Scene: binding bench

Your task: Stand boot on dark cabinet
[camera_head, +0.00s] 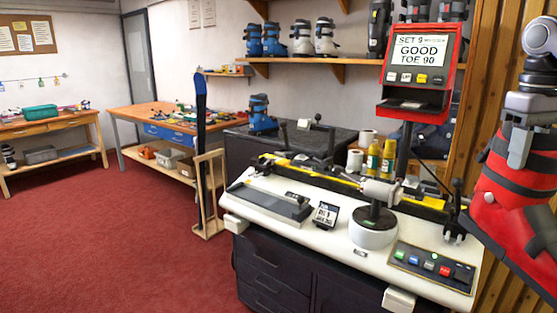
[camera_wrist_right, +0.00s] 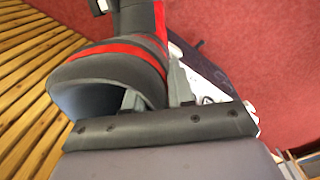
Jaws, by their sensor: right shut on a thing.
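A red and black boot (camera_head: 500,200) hangs at the right edge of the head view, partly cut off by the frame. My right gripper (camera_head: 519,146) is shut on its upper cuff. In the right wrist view the boot's dark cuff (camera_wrist_right: 110,70) is pinched, with one finger of the right gripper (camera_wrist_right: 155,95) inside the cuff and one outside. The boot is in the air, to the right of the white-topped bench. The dark cabinet (camera_head: 240,160) stands behind the bench, near the wall. A blue boot (camera_head: 262,114) stands on its left part. My left gripper is not in view.
The white bench (camera_head: 320,235) with a yellow-barred machine and button panel lies between boot and cabinet. A red display (camera_head: 420,70) reading "GOOD TOE 90" rises on a post. A small grey device (camera_head: 310,124) is on the cabinet; its top between device and wall looks clear.

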